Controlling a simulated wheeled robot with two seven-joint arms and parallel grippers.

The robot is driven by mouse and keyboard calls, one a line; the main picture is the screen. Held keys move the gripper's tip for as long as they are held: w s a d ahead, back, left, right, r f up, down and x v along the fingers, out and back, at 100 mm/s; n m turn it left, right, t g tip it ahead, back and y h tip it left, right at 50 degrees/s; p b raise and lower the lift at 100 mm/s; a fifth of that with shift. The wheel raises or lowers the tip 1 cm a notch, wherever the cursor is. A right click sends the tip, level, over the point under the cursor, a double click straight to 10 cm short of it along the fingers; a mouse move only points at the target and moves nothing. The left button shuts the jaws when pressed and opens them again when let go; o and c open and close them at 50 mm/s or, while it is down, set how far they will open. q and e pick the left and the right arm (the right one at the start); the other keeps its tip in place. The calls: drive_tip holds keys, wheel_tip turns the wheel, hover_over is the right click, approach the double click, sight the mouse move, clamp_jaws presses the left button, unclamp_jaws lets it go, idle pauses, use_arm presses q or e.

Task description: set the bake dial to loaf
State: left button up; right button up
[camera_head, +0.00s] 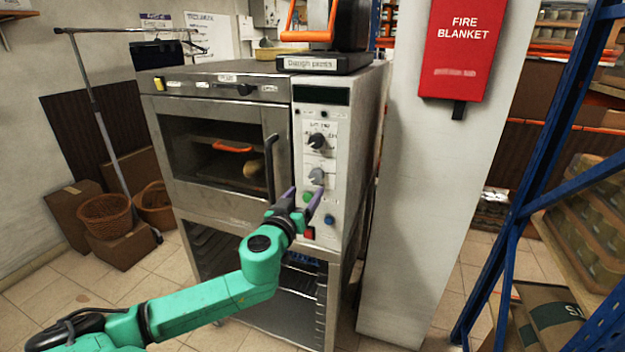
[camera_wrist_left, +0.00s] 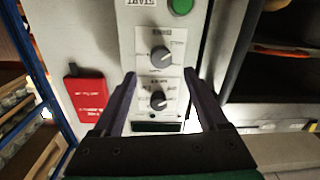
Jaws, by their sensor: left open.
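The oven's control panel (camera_head: 322,160) carries two dials. The upper dial (camera_head: 316,140) is black, on a white label with small print. The lower dial (camera_head: 317,176) is grey. The wrist view sees the panel upside down, with the grey dial (camera_wrist_left: 161,56) above and the black dial (camera_wrist_left: 157,101) between the fingers as seen. I cannot read which label says bake or loaf, nor where either pointer is set. My left gripper (camera_head: 303,194) is open and empty, its purple fingers pointing at the panel just below the grey dial in the head view. My right gripper is not in view.
A green button (camera_head: 307,197), labelled START in the wrist view, a blue button (camera_head: 329,219) and a red button (camera_head: 309,233) sit low on the panel. The oven door handle (camera_head: 270,165) is left of the panel. A pillar with a red fire blanket box (camera_head: 464,45) stands right.

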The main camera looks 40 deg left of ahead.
sight(315, 178)
use_arm(q)
drive_tip(key=x, duration=0.5)
drive_tip(key=shift+a+r, duration=0.15)
drive_tip(key=shift+x, duration=0.9)
drive_tip(key=shift+c, duration=0.3)
clamp_jaws()
